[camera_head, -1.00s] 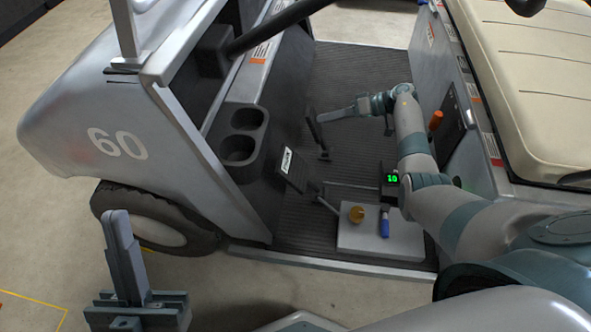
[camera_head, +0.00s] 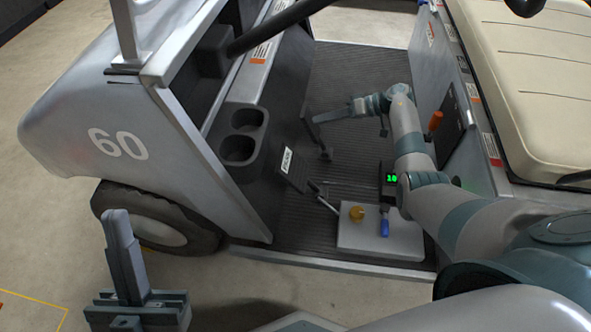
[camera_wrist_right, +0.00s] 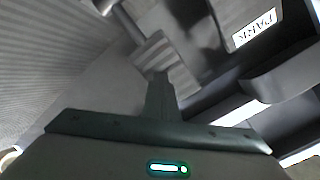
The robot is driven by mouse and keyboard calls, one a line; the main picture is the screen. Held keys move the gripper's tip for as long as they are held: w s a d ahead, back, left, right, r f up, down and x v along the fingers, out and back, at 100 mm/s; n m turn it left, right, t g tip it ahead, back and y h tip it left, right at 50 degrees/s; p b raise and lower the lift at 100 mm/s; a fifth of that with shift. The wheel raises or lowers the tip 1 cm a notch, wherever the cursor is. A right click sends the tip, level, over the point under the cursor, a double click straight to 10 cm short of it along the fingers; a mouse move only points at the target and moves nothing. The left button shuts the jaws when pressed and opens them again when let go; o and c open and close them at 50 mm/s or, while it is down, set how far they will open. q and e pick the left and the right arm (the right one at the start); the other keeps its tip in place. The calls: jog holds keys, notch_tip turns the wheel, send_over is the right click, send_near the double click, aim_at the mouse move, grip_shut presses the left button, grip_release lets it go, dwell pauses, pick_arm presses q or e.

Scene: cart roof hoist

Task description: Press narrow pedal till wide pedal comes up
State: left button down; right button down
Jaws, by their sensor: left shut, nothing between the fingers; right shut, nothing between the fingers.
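The narrow pedal (camera_head: 315,136) is a slim dark pad on a stalk above the ribbed cart floor. The wide pedal (camera_head: 291,168) is a broader dark pad with a white PARK label, nearer to me; the label also shows in the wrist view (camera_wrist_right: 255,30). My right gripper (camera_head: 318,118) is shut, its fingertips at the top of the narrow pedal. In the wrist view, the shut fingers (camera_wrist_right: 158,85) overlap a ribbed pad (camera_wrist_right: 155,52), apparently the narrow pedal. Exact contact is hard to tell. My left gripper (camera_head: 115,218) is shut and empty, pointing up outside the cart.
Cup holders (camera_head: 240,148) flank the pedals; the seat (camera_head: 530,80) is right.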

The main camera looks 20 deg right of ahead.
dwell(0.3)
jog(key=f+p+v, duration=0.1)
jog(key=p+v, duration=0.3)
jog(key=v, duration=0.2)
jog(key=shift+s+d, duration=0.4)
jog(key=shift+d, duration=0.15)
jog(key=shift+w+a, duration=0.1)
dwell(0.6)
